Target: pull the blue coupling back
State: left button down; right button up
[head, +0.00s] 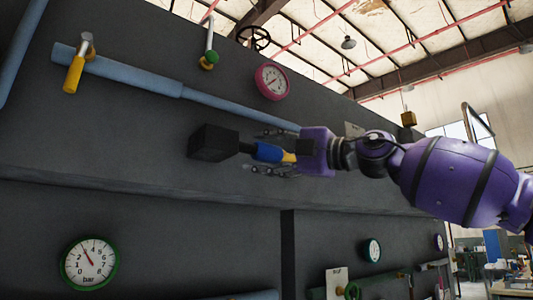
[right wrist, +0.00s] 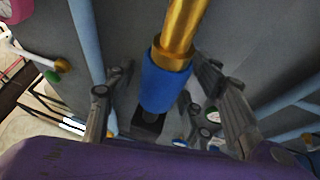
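The blue coupling (head: 267,152) sits on a short line sticking out of the wall, between a black block (head: 213,142) and a yellow-gold part (head: 289,157). In the right wrist view the blue coupling (right wrist: 165,86) is a sleeve around the lower end of a gold pipe (right wrist: 184,28), with the black block (right wrist: 148,125) beyond it. My right gripper (head: 272,151) is open, one finger above the coupling and one below. In the right wrist view its fingers (right wrist: 166,90) stand either side of the coupling with visible gaps. My left gripper is out of view.
A thick blue pipe (head: 230,103) runs along the dark wall (head: 140,140) above the coupling. A yellow-handled valve (head: 75,72), a pink gauge (head: 271,81) and a green gauge (head: 90,263) are mounted around. A ledge crosses below the coupling.

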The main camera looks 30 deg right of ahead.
aim_at(272, 153)
jog(key=shift+d, duration=0.2)
jog(key=shift+v, duration=2.85)
jog(key=shift+s, duration=0.15)
jog(key=shift+a+f, duration=0.1)
jog(key=shift+s+f, duration=0.15)
jog(key=shift+s, duration=0.4)
jog(key=shift+d+v, duration=0.2)
jog(key=shift+v, duration=2.3)
jog(key=shift+w, duration=0.1)
